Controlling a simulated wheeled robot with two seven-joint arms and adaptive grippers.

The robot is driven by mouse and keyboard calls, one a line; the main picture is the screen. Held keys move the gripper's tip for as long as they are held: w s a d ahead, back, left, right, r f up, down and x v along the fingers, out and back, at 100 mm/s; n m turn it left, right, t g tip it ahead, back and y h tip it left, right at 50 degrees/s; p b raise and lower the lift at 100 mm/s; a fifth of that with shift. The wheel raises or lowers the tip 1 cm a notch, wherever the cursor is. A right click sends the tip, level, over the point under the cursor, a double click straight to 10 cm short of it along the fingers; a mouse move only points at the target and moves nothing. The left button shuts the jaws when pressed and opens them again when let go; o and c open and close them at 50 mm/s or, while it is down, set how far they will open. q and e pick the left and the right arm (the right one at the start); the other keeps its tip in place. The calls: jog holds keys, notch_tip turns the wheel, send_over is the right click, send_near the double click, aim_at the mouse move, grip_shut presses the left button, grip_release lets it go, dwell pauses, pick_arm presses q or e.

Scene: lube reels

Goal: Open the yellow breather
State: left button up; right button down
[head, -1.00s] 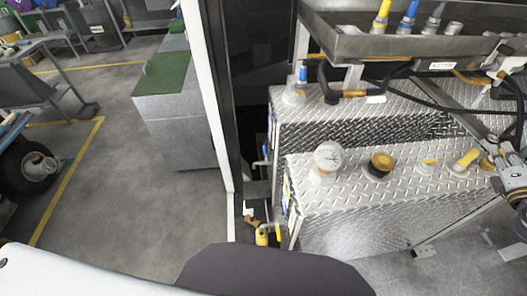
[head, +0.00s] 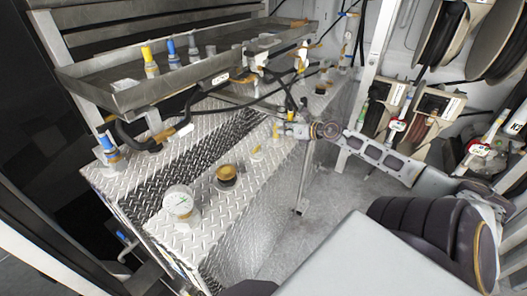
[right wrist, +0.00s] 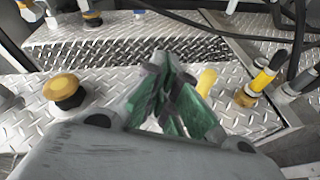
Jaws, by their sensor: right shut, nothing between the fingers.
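On the diamond-plate tank top (head: 215,212) stands a round fitting with a yellow-brown cap (head: 227,173). It also shows at the left of the right wrist view (right wrist: 64,91), apart from my gripper. Behind it in the head view are a small yellow fitting (head: 257,152) and a further yellow one (head: 276,130). I cannot tell for sure which of these is the breather. My right gripper (head: 287,130) is over the tank's far part, shut and empty. In the right wrist view its green-padded fingers (right wrist: 165,75) partly hide a yellow piece (right wrist: 207,80). My left gripper is not in view.
A white dial gauge (head: 179,203) stands at the tank's near end. A metal tray (head: 135,92) with colored-handled fittings runs above the back. Black hoses hang near my gripper. Hose reels (head: 440,35) are at right. A yellow-and-black valve (right wrist: 264,78) shows in the wrist view.

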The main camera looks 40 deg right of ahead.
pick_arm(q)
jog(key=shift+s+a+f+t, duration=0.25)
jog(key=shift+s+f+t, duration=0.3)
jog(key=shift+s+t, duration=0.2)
pick_arm(e)
jog(key=s+f+n+g, duration=0.4)
jog(key=s+f+g, duration=0.1)
jog(key=f, duration=0.2)
jog(key=shift+d, duration=0.2)
jog(key=shift+f, duration=0.1)
